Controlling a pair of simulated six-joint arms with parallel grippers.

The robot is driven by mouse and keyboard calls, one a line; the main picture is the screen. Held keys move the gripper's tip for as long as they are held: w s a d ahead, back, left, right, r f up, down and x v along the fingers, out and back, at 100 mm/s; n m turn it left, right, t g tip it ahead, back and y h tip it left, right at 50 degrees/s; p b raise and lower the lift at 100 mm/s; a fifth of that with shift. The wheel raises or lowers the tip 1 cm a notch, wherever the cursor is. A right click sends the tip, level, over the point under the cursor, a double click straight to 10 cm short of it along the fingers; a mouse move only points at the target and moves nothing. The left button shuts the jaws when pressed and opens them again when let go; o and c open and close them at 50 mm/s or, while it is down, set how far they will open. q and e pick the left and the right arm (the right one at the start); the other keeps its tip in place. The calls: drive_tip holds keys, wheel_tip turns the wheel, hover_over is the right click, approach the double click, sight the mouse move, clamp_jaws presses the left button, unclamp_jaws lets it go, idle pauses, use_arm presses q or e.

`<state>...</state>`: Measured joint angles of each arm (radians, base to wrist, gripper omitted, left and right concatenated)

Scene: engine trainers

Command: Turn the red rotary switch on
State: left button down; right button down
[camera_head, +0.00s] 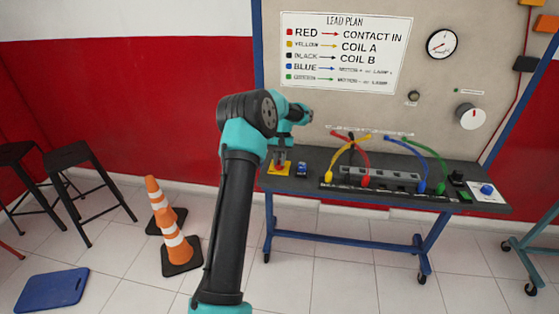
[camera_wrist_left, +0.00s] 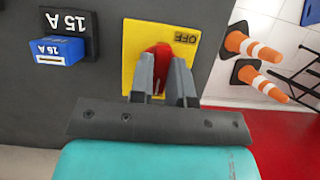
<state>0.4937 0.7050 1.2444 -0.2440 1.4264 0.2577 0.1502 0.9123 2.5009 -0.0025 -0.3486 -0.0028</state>
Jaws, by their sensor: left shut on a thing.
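The red rotary switch (camera_wrist_left: 163,56) sits on a yellow plate (camera_wrist_left: 129,52) marked OFF, seen in the left wrist view. In the head view the yellow plate (camera_head: 271,171) is at the left end of the dark bench top, and the red knob is mostly hidden there by my arm. My left gripper (camera_wrist_left: 164,78) is over the plate with its two fingers on either side of the red knob, shut on it. It also shows in the head view (camera_head: 281,165). My right gripper is in neither view.
A blue and black 15 A block (camera_wrist_left: 66,35) is beside the plate; it also shows in the head view (camera_head: 302,170). Coloured leads (camera_head: 440,168) arch over a terminal strip farther right. Orange cones (camera_head: 172,235) stand on the floor left of the bench (camera_head: 330,210).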

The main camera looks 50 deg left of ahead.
use_arm(q)
drive_tip(key=shift+d+f, duration=0.15)
drive_tip(key=shift+f, duration=0.05)
drive_tip(key=c, duration=1.1)
unclamp_jaws()
drive_tip(key=shift+c, duration=0.2)
drive_tip(key=shift+o, duration=0.3)
drive_tip(key=shift+r, duration=0.2)
